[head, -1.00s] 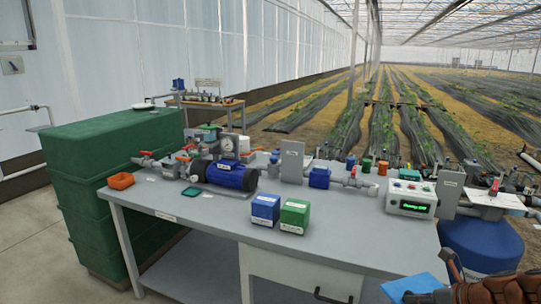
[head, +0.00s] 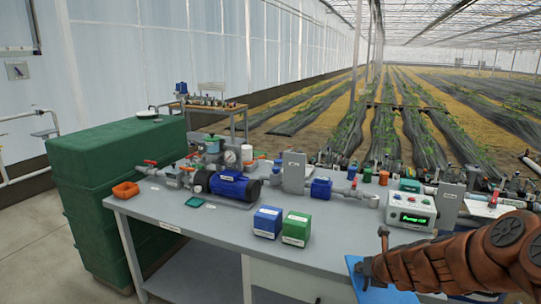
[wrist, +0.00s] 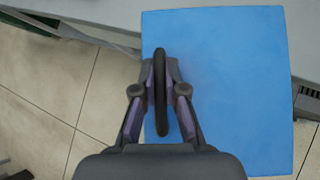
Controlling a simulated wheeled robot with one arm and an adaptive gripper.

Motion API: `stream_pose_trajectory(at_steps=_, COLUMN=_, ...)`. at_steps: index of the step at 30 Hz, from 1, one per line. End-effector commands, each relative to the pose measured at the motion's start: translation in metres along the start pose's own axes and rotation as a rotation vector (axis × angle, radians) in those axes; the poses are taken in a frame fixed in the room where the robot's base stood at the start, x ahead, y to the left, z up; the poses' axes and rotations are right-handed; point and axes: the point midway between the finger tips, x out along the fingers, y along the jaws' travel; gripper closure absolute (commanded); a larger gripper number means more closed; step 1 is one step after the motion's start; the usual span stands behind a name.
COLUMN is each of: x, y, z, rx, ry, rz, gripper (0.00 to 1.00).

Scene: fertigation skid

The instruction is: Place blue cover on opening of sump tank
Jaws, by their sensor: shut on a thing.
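The blue cover (wrist: 235,90) is a flat square panel with a dark upright handle (wrist: 160,90) in the wrist view. My gripper (wrist: 160,75) is shut on that handle, one finger on each side. In the head view the cover (head: 385,289) is at the lower right, beside the bench's front edge and partly hidden by my arm. A large green tank (head: 122,190) stands left of the bench, with a small white round piece (head: 147,114) on top. No label shows which container is the sump tank, and no opening is clearly visible.

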Motion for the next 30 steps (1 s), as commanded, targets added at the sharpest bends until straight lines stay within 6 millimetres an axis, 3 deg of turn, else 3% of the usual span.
stream_pose_trajectory(at_steps=11, x=0.023, y=0.069, z=0.037, rx=0.077, ry=-0.024, rz=-0.082, gripper=1.00)
stream_pose_trajectory(at_steps=19, x=0.027, y=0.088, z=0.044, rx=0.105, ry=-0.031, rz=-0.106, gripper=1.00)
stream_pose_trajectory(at_steps=23, x=0.018, y=0.091, z=0.046, rx=0.106, ry=-0.033, rz=-0.105, gripper=1.00)
stream_pose_trajectory(at_steps=30, x=-0.026, y=0.101, z=0.050, rx=0.098, ry=-0.033, rz=-0.095, gripper=1.00)
